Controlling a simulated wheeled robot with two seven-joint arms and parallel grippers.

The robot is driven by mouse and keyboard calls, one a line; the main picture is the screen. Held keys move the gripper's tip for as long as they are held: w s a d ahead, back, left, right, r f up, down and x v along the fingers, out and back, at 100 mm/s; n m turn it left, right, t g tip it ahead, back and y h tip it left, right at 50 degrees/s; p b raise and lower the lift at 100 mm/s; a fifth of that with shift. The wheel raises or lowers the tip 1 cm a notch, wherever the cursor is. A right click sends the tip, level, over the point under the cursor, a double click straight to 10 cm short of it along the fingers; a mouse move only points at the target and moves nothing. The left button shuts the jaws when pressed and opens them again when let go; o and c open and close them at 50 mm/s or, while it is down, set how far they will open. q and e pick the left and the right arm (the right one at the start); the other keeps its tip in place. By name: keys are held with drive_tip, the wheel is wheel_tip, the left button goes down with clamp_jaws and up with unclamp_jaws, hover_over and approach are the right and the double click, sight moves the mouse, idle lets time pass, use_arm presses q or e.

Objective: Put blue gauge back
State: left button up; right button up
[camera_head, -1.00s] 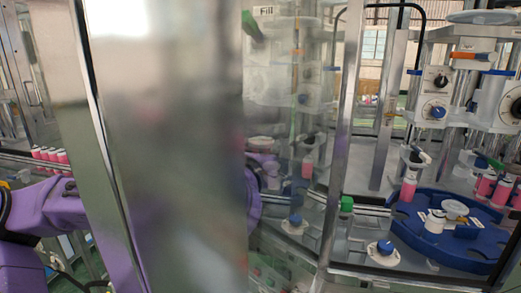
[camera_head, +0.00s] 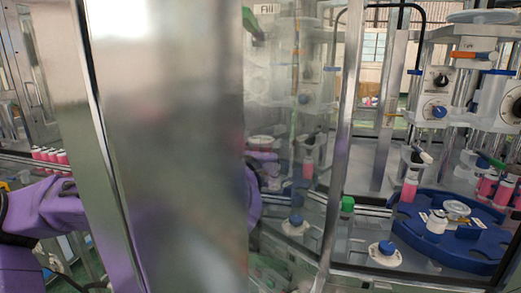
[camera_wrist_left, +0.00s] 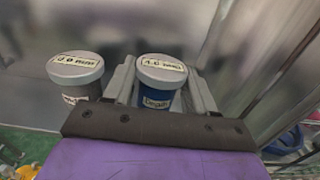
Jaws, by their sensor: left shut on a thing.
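The blue gauge (camera_wrist_left: 160,106) is in the left wrist view. It has a pale grey cap with a printed label and a "Depth" label on its side. My left gripper (camera_wrist_left: 162,84) is shut on it, with one grey finger at each side. What is under the gauge is hidden by the gripper's dark front plate. In the head view my purple left arm (camera_head: 50,208) comes in at the left and passes behind a metal panel; its fingers and the gauge are hidden there. My right gripper is not in view.
A grey gauge (camera_wrist_left: 76,78) with a similar cap stands close left of the blue one. The broad metal panel (camera_head: 170,150) blocks the middle of the head view. A blue turntable (camera_head: 410,233) with pink bottles sits right, beyond a metal post (camera_head: 338,160).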

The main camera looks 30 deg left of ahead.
use_arm(q)
drive_tip(key=shift+f+b, duration=0.55)
drive_tip(key=shift+b, duration=0.15)
idle(0.5)
drive_tip(key=o, duration=1.2)
drive_tip(key=shift+o, duration=0.2)
